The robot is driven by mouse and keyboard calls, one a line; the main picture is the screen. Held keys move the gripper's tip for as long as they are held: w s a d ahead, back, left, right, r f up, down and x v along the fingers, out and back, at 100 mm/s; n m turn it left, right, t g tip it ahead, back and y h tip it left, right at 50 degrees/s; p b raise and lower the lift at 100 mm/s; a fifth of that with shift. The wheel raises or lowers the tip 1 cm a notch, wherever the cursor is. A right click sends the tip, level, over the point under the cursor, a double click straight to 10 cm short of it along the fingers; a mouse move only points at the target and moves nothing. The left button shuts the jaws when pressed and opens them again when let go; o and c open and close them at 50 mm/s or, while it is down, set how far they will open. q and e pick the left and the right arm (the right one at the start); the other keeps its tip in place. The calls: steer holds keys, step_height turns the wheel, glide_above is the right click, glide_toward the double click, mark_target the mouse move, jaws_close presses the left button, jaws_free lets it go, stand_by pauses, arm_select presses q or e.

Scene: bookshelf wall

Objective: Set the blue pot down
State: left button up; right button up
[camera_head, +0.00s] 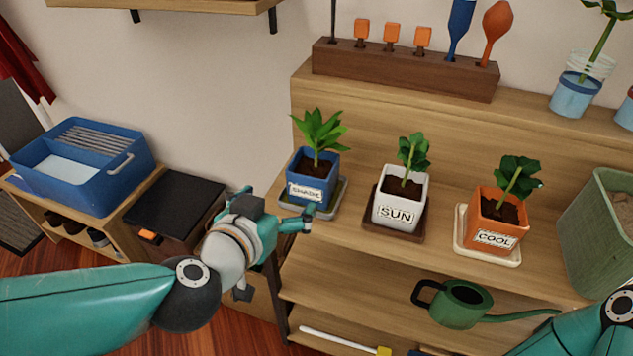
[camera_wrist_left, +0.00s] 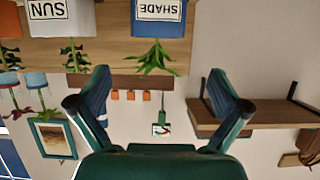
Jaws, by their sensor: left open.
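The blue pot (camera_head: 297,178) carries a SHADE label and a leafy green plant. It stands upright on a grey saucer (camera_head: 331,209) at the left end of the wooden shelf. My left gripper (camera_head: 278,207) is just in front and to the left of the pot, open and empty. In the left wrist view, which is upside down, the blue pot (camera_wrist_left: 158,28) lies beyond the spread fingers of the left gripper (camera_wrist_left: 158,85), with a gap between. My right gripper is out of view; only part of my right arm shows at the lower right.
A white SUN pot (camera_head: 398,211) and an orange COOL pot (camera_head: 493,236) stand to the right on their own saucers. A green watering can (camera_head: 460,304) is on the shelf below. A wooden tool rack (camera_head: 400,70) stands behind. A blue bin (camera_head: 85,165) is at left.

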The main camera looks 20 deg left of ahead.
arm_select(q)
steer(key=p+x, duration=0.3)
steer(key=x, duration=0.1)
steer(key=p, duration=0.6)
glide_toward(313, 171)
steer(key=shift+r+x, duration=0.25)
steer(key=shift+x, duration=1)
steer(key=shift+w+f+p, duration=0.45)
steer(key=shift+w+p, duration=0.15)
steer(key=shift+w, duration=0.05)
steer(key=shift+p+x, duration=0.6)
steer(key=shift+x, duration=2.05)
steer(key=c, duration=1.2)
steer(key=shift+c, duration=0.4)
steer(key=shift+r, duration=0.15)
